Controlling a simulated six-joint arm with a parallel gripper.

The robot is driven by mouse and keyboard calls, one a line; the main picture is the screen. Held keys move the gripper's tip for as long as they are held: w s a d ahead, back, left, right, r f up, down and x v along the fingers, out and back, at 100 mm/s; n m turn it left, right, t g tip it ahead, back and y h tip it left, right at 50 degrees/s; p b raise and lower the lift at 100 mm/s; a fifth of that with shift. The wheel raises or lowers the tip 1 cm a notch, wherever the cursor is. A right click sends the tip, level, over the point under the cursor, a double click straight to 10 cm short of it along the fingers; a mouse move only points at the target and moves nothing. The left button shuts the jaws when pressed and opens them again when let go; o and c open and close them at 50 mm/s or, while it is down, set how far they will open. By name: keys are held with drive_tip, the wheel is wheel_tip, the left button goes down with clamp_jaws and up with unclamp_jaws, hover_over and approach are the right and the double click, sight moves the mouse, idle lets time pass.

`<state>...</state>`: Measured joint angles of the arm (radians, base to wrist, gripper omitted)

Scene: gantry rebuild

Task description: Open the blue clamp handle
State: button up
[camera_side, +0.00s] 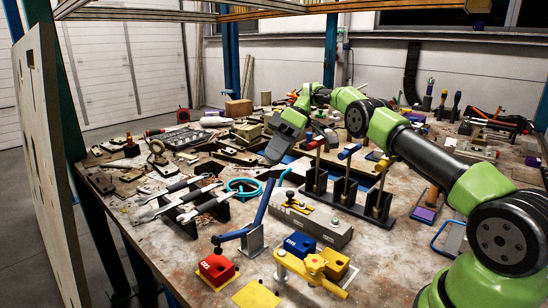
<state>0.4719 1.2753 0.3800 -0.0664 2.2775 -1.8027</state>
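A clamp with a blue handle (264,202) stands at the front middle of the table. The handle leans up and to the right, above a grey bracket (253,240). A blue arm (232,236) reaches left from the bracket to above a red block (216,268) on a yellow plate. My gripper (272,152) is a grey shape at the end of the green and black arm, farther back over the table. It is clear of the blue handle. Its fingers are small and dark against the clutter, so their opening cannot be made out.
A dark rack with upright posts (346,192) and a grey block with yellow parts (312,222) stand right of the handle. A yellow clamp (312,268) and blue block (299,244) are in front. A tool rack (186,206) is left. Bare table shows at front right.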

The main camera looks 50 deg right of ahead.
drive_tip(key=shift+a, duration=0.3)
drive_tip(key=c, duration=0.3)
drive_tip(key=a+m+h, duration=0.1)
drive_tip(key=h, duration=0.1)
drive_tip(key=a+m+g+h, duration=0.1)
drive_tip(key=a+m+h, duration=0.1)
drive_tip(key=s+a+m+g+h, duration=0.1)
drive_tip(key=a+h, duration=0.1)
drive_tip(key=shift+f, duration=0.25)
clamp_jaws()
drive_tip(key=a+r+m+t+h, duration=0.4)
drive_tip(key=a+r+m+h, duration=0.15)
drive_tip(key=h, duration=0.25)
hover_over(262, 206)
drive_tip(key=a, duration=0.1)
drive_tip(key=shift+n, duration=0.25)
wheel_tip(262, 206, down, 10)
drive_tip(key=shift+w+a+f, duration=0.15)
drive_tip(key=shift+d+f, duration=0.35)
drive_tip(key=shift+d, duration=0.25)
